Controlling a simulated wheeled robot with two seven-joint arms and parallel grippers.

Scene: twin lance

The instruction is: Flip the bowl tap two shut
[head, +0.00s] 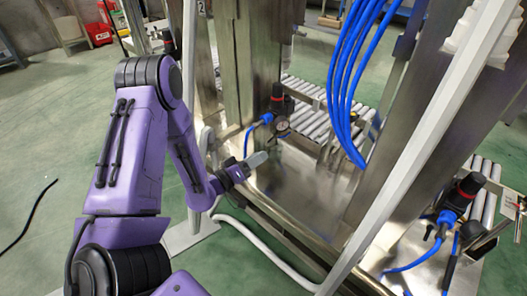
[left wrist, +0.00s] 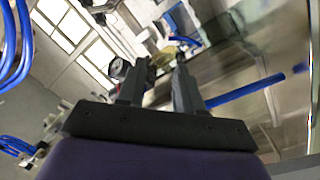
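An air regulator unit (head: 279,106) with a black and red knob, a round gauge and a blue hose stands at the machine frame. A similar unit (head: 463,197) stands at the lower right. I cannot tell which carries bowl tap two, and no tap lever is clear. My left gripper (head: 262,158) is below and left of the first unit, apart from it. In the left wrist view its two fingers (left wrist: 160,62) stand apart with nothing seen between them. A dark round gauge-like part (left wrist: 119,67) shows beyond the left finger. My right gripper is not in view.
A pale slanted post (head: 420,125) crosses the front of the machine. Blue hoses (head: 350,75) hang above a roller conveyor (head: 312,118). A metal rail (head: 270,228) runs below my left gripper. The green floor at left is mostly clear, with a black cable (head: 30,213).

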